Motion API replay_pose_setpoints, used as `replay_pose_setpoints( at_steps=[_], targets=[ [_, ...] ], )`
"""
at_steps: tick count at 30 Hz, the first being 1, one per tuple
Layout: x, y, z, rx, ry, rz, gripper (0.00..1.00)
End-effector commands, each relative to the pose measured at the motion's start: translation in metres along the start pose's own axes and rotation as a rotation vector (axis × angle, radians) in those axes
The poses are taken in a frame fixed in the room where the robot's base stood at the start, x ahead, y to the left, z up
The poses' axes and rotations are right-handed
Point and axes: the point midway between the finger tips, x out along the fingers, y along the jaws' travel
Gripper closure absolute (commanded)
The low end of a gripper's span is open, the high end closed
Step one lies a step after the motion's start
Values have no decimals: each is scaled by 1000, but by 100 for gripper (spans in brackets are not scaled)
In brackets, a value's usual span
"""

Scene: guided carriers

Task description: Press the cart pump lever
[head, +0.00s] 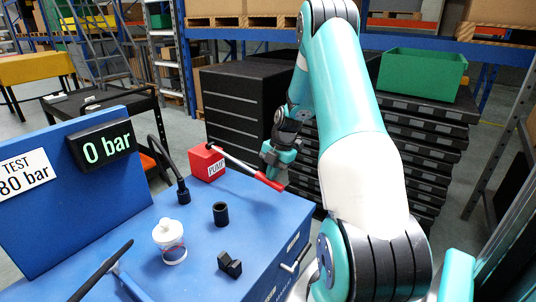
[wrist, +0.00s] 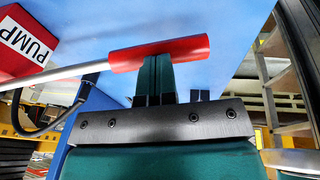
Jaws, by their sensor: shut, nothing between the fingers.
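The red pump box (head: 207,162) with a PUMP label stands on the blue cart top (head: 180,205). Its silver lever rod (head: 228,159) runs right and slopes down to a red grip (head: 268,181). In the wrist view the red grip (wrist: 160,52) lies across the fingertips, with the pump box (wrist: 22,45) at upper left. My gripper (head: 280,166) is shut and empty, just above the end of the red grip in the head view. The fingers (wrist: 156,75) overlap the grip in the wrist view; I cannot tell whether they touch it. A display (head: 107,148) reads 0 bar.
A blue panel (head: 75,200) rises at left. Black stacked carriers (head: 425,150) stand behind my arm.

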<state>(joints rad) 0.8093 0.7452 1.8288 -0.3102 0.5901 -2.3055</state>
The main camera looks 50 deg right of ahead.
Motion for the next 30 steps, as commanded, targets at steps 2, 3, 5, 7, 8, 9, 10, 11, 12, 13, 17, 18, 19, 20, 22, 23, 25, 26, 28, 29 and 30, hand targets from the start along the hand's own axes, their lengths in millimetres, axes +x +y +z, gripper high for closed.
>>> replay_pose_setpoints(
  at_steps=[2, 3, 5, 7, 8, 9, 10, 11, 12, 13, 17, 18, 19, 20, 22, 23, 25, 26, 28, 29, 30],
  targets=[
    [14, -2, 2, 2, 1, -3, 100],
    [16, -2, 3, 2, 1, -4, 100],
    [19, -2, 3, 2, 1, -5, 100],
    [22, -3, 4, 3, 2, -6, 100],
    [23, -3, 4, 3, 3, -7, 100],
    [24, -3, 4, 4, 3, -8, 100],
    [25, -4, 4, 4, 4, -9, 100],
    [25, -4, 4, 5, 4, -9, 100],
    [26, -4, 4, 5, 3, -10, 100],
    [26, -4, 4, 5, 3, -10, 100],
    [26, -4, 3, 6, 3, -11, 100],
    [27, -4, 3, 6, 3, -11, 100],
    [27, -4, 3, 6, 3, -11, 100],
    [27, -4, 3, 6, 3, -11, 100],
    [27, -4, 3, 6, 3, -11, 100],
    [26, -4, 3, 6, 3, -11, 100],
    [22, -3, 2, 4, 2, -10, 100],
    [18, -3, 1, 3, 1, -9, 100],
    [8, -1, -1, -1, 0, -7, 100],
    [2, 0, -2, -3, -1, -6, 100],
    [-7, 1, -3, -6, -3, -4, 100]
  ],
)
